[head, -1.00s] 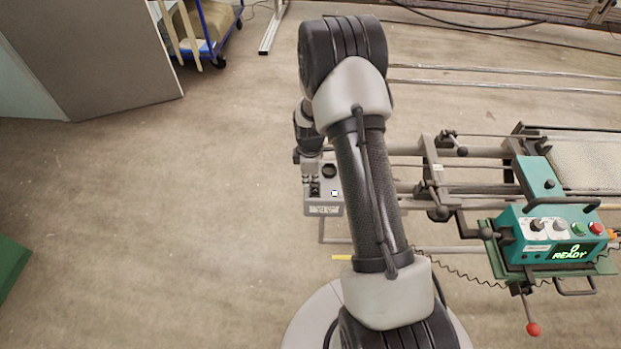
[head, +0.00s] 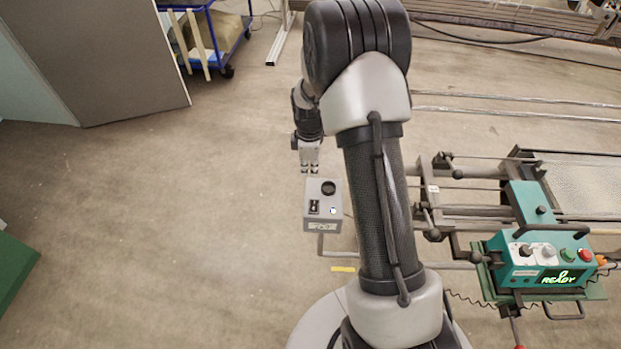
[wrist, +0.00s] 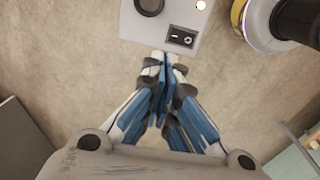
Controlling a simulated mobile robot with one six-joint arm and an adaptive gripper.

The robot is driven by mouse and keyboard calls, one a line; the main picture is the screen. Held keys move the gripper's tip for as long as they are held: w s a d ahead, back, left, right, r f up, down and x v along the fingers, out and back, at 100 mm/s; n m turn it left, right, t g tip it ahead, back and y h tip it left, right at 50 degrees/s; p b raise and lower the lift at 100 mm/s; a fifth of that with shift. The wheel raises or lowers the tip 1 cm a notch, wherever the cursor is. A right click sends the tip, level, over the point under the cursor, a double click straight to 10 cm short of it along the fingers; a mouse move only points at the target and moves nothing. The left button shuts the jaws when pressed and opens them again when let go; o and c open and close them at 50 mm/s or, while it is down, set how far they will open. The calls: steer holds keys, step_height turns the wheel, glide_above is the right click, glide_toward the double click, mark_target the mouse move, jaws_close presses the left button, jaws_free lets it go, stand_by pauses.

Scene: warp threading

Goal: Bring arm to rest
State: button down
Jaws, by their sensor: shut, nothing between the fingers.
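My gripper (head: 309,169) hangs from my raised arm above and behind a small grey control box in the head view. In the wrist view my gripper (wrist: 165,62) has its blue-padded fingers together with nothing between them. The grey box (head: 323,222) stands on a thin stand and carries a round black knob (head: 328,187), a black switch (head: 314,207) and a lit white button (head: 333,211). In the wrist view the box (wrist: 205,45) is just beyond the fingertips, and the switch (wrist: 181,37) shows near them. The fingers look apart from the box.
A teal machine unit (head: 545,262) with a green READY display stands at the right on a rail frame (head: 470,210). A blue cart (head: 215,40) and a grey panel (head: 100,60) are at the upper left. The floor at the left is largely clear.

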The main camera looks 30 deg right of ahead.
steer(key=s+a+r+m+t, duration=0.1)
steer(key=s+a+r+m, duration=0.25)
steer(key=r, duration=0.65)
steer(key=s+a+r+m+t, duration=0.1)
steer(key=s+a+r+m, duration=0.3)
steer(key=r, duration=0.7)
steer(key=s+a+r+m+t, duration=0.1)
steer(key=s+a+r+m, duration=0.1)
steer(key=s, duration=0.8)
steer(key=s+a+r+m+t, duration=0.1)
steer(key=s+r, duration=0.4)
steer(key=s, duration=0.5)
steer(key=shift+s+a+m, duration=0.25)
steer(key=shift+a+m, duration=0.5)
steer(key=shift+m, duration=0.1)
steer(key=shift+d, duration=0.1)
